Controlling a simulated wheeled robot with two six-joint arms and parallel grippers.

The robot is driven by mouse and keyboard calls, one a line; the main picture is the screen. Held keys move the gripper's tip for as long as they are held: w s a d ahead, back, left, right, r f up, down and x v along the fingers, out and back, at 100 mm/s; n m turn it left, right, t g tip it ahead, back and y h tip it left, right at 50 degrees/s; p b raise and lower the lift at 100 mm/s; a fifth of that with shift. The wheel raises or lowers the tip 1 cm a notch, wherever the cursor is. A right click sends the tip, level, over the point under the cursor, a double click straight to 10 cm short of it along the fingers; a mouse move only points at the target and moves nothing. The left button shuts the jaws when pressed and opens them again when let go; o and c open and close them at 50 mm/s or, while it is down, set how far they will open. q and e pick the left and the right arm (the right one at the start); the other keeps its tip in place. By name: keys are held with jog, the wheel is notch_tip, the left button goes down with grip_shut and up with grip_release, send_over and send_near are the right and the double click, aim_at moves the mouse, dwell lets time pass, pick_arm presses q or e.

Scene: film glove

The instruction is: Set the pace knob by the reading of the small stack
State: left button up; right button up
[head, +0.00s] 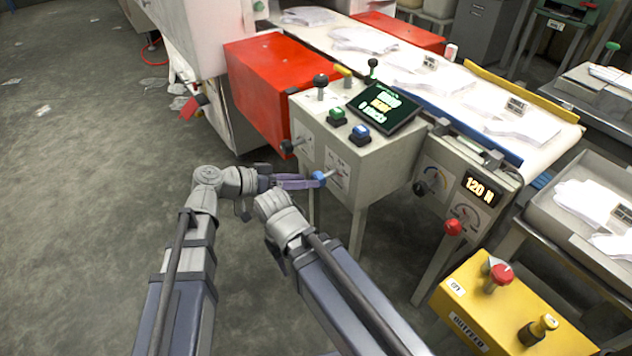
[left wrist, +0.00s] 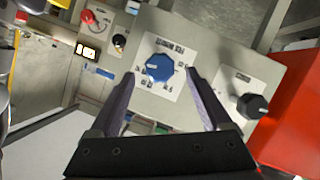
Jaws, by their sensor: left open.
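A blue knob (head: 319,178) sits on a white dial plate on the front of the pale control box (head: 385,155). In the left wrist view the blue knob (left wrist: 159,67) lies between my open left fingers, with printed marks around it too small to read. My left gripper (head: 303,181) is open at the knob; I cannot tell whether the fingers touch it. A black knob (left wrist: 250,105) is on a second plate beside it. White flat stacks (head: 522,126) lie on the belt with small tags (head: 516,105) whose readings I cannot make out. My right gripper is hidden.
A dark screen (head: 385,107) and green and blue buttons top the control box. A display (head: 479,188) reads "120 N". A yellow box (head: 505,310) with a red button stands at lower right. A red housing (head: 268,85) is behind. The floor at left is mostly clear.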

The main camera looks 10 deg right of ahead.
aim_at(326, 176)
pick_arm(q)
jog(key=shift+b+x, duration=0.55)
jog(key=shift+x, duration=1.65)
grip_shut()
